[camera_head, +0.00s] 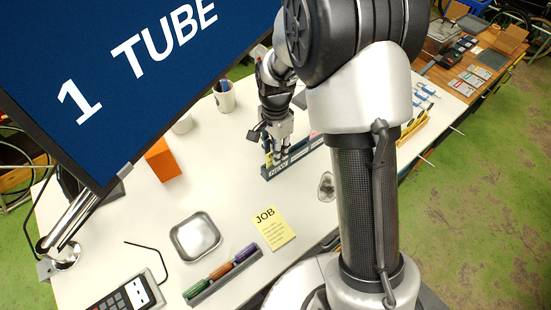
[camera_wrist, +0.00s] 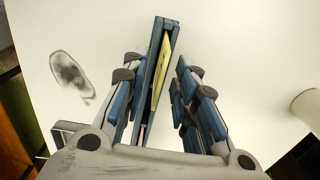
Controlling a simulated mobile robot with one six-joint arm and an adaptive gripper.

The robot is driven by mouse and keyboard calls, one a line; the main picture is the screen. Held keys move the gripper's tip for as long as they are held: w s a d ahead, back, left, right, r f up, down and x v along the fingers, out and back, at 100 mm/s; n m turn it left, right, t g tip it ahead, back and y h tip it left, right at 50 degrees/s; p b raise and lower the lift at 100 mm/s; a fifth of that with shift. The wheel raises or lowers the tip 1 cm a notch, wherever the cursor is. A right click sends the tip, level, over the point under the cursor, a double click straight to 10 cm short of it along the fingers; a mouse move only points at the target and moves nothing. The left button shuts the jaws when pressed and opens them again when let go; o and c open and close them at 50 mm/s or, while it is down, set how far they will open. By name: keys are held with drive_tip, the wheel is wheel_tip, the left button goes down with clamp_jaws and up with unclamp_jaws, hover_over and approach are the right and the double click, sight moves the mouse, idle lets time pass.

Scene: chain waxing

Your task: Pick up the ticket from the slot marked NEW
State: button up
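The blue ticket rack (camera_head: 300,156) stands on the white table, its front end marked NEW. A yellow ticket (camera_wrist: 161,70) stands in the rack's slot in the wrist view; only a sliver of it shows beside my fingers in the head view. My gripper (camera_head: 277,158) points down over the NEW end. In the wrist view my gripper (camera_wrist: 155,85) is open, with one finger on each side of the rack and ticket. I cannot tell whether either finger touches the ticket. A pink edge shows farther along the rack.
A yellow JOB card (camera_head: 272,228) lies on the white table (camera_head: 130,225). Nearby are a metal tray (camera_head: 196,237), a marker holder (camera_head: 225,277), an orange block (camera_head: 163,160) and a pen mug (camera_head: 224,96). A dark smudge (camera_head: 326,187) lies right of the rack. A large screen (camera_head: 130,70) fills the upper left.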

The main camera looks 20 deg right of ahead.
drive_tip(key=shift+f, duration=0.55)
drive_tip(key=shift+c, duration=0.6)
clamp_jaws()
drive_tip(key=shift+r, duration=0.1)
